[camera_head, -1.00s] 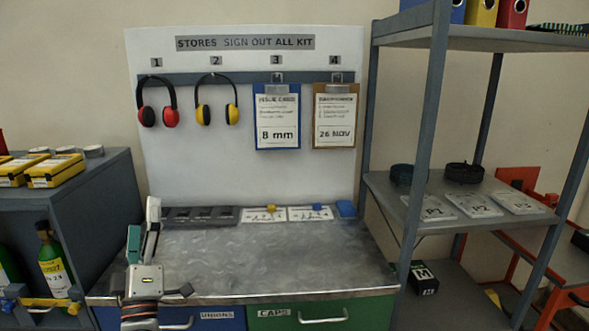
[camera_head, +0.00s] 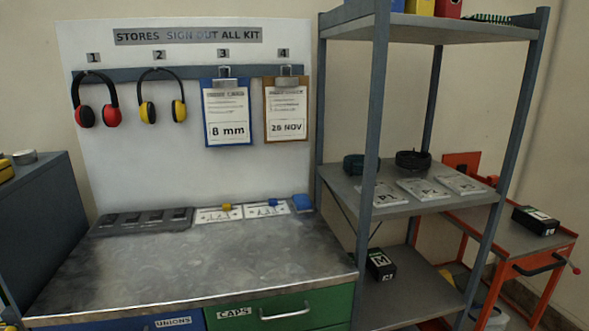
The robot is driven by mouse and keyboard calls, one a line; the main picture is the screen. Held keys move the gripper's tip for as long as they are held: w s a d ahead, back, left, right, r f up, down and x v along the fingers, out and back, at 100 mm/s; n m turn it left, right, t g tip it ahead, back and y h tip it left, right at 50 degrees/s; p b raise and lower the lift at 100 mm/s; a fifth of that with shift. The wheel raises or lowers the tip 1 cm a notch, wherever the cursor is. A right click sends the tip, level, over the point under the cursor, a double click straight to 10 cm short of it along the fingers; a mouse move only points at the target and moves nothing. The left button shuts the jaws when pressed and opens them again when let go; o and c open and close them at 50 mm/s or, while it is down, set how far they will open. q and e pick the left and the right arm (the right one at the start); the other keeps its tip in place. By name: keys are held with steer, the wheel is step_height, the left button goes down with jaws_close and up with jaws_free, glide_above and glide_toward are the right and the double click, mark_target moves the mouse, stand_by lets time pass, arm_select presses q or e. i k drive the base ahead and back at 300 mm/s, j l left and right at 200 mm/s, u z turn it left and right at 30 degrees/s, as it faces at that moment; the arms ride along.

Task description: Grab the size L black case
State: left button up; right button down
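A black case (camera_head: 535,220) with a white label lies on top of the red trolley at the far right; I cannot read its size letter. Another black case (camera_head: 381,264) with a label marked M lies on the lower shelf of the grey rack, near its left post. No case clearly marked L shows. Neither of my grippers is in view.
The grey rack (camera_head: 379,120) stands between the metal-topped bench (camera_head: 200,262) and the red trolley (camera_head: 565,238). Its middle shelf holds flat packets (camera_head: 423,188) and dark coils (camera_head: 412,160). The bench top is mostly clear in front. A dark cabinet (camera_head: 45,235) stands at left.

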mark_target(540, 223)
steer(key=z, duration=1.45)
steer(key=i+l+u, duration=0.15)
steer(key=i+l, duration=1.25)
steer(key=l, duration=0.1)
